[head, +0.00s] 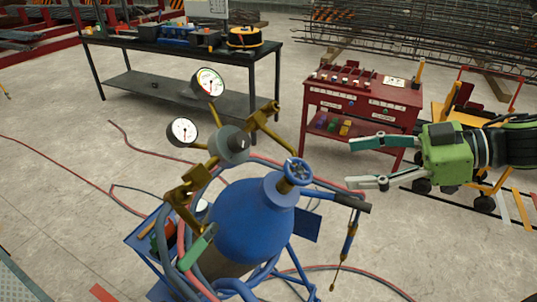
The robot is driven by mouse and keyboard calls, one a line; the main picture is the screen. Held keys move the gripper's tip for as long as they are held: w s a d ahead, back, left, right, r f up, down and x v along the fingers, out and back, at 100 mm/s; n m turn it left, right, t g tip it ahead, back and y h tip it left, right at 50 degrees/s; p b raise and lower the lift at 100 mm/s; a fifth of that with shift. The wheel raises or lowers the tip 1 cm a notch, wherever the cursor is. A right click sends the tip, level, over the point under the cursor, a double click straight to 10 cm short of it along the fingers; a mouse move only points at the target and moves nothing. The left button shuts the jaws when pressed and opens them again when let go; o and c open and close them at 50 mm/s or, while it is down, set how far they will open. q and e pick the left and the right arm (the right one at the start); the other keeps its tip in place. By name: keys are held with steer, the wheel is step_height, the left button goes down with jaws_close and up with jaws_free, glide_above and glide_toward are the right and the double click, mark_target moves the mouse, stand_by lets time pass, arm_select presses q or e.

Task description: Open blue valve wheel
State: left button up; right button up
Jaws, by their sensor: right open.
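The blue valve wheel (298,170) sits on a brass valve on top of the blue gas cylinder (247,222), left of centre low in the head view. The cylinder stands upright on a blue cart. A brass regulator (200,180) with two round gauges (208,83) is to the left of the wheel. My right gripper (368,164) comes in from the right with its two fingers spread apart. It is empty, to the right of the wheel and apart from it. My left gripper is not in view.
A blue cart handle with a black grip (352,204) sticks out right of the cylinder, below my right gripper, with a torch (348,245) hanging beside it. A red tool cabinet (362,105) and a black workbench (170,87) stand behind. Hoses lie across the concrete floor.

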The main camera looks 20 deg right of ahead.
mark_target(299, 170)
steer(key=p+x, duration=0.1)
steer(key=x, duration=0.8)
steer(key=shift+s+a+p, duration=0.2)
steer(key=shift+p, duration=0.2)
steer(key=shift+w+a+f, duration=0.3)
steer(key=shift+w+a, duration=0.1)
steer(key=shift+a, duration=0.1)
steer(key=shift+x, duration=1.15)
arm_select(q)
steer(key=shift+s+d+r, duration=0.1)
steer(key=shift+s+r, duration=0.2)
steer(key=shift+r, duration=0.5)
arm_select(e)
steer(key=shift+w, duration=0.1)
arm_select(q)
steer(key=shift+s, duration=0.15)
arm_select(e)
steer(key=c, duration=1.1)
